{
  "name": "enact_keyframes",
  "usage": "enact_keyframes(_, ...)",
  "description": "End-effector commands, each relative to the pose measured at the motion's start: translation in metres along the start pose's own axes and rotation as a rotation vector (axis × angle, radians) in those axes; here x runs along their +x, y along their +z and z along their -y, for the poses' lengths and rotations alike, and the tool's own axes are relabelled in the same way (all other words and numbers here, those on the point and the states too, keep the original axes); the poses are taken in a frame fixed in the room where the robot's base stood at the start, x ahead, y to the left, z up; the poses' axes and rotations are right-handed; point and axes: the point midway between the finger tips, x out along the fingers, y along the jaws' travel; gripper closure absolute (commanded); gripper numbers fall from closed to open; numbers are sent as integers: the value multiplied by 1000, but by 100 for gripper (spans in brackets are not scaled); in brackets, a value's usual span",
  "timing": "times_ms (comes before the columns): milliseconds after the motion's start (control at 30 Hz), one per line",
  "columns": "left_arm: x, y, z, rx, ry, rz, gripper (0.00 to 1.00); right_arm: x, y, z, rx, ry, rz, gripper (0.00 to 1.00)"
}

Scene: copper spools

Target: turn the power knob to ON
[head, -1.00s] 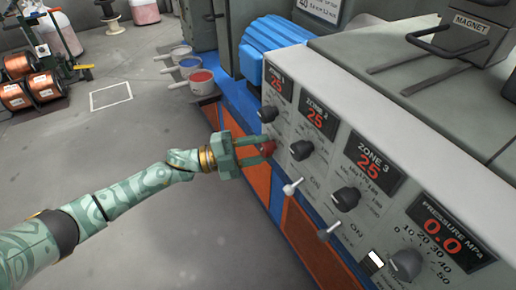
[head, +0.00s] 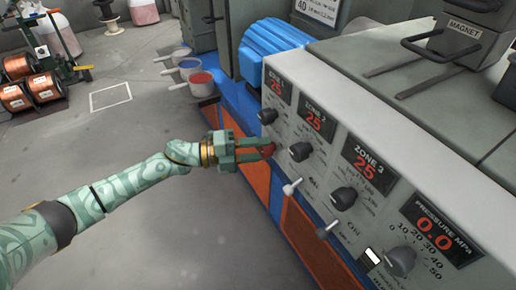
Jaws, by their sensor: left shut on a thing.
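The red power knob (head: 269,150) is on the left part of the control panel (head: 318,150), below the first zone dial, and is partly hidden by my gripper. My left gripper (head: 264,147) is at the panel with its fingers around the red knob, shut on it. The ON and OFF marks by the knob are not readable. My right gripper does not show.
Black dials (head: 300,151) sit close to the right of my left gripper, under the red zone displays (head: 314,122). White-tipped levers (head: 292,186) stick out lower on the panel. Ladles (head: 201,79) stand beyond my arm.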

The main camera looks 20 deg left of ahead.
Motion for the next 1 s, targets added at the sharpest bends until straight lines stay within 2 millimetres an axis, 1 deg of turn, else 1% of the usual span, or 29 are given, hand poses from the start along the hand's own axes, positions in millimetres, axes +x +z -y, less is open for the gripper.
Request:
enact_keyframes(167, 0, -1, -2, 1, 5, -1, 85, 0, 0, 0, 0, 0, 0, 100)
enact_keyframes(200, 0, -1, -2, 0, 5, -1, 51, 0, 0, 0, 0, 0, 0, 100)
enact_keyframes(233, 0, -1, -2, 0, 4, -1, 43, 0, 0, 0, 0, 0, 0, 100)
enact_keyframes(267, 0, -1, -2, 0, 4, -1, 41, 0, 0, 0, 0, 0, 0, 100)
enact_keyframes(633, 0, 0, -1, 0, 1, 0, 41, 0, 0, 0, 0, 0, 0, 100)
enact_keyframes(733, -5, 0, 0, -1, 2, 0, 41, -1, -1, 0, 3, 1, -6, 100)
enact_keyframes(767, -8, 0, 0, -2, 2, 0, 41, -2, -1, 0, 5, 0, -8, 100)
enact_keyframes(867, -25, 0, 1, 0, 4, 2, 41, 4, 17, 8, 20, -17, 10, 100)
enact_keyframes(967, -50, 0, 1, 0, 5, 3, 41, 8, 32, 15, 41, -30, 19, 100)
enact_keyframes(1000, -62, 0, 2, -1, 6, 3, 41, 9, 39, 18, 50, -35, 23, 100)
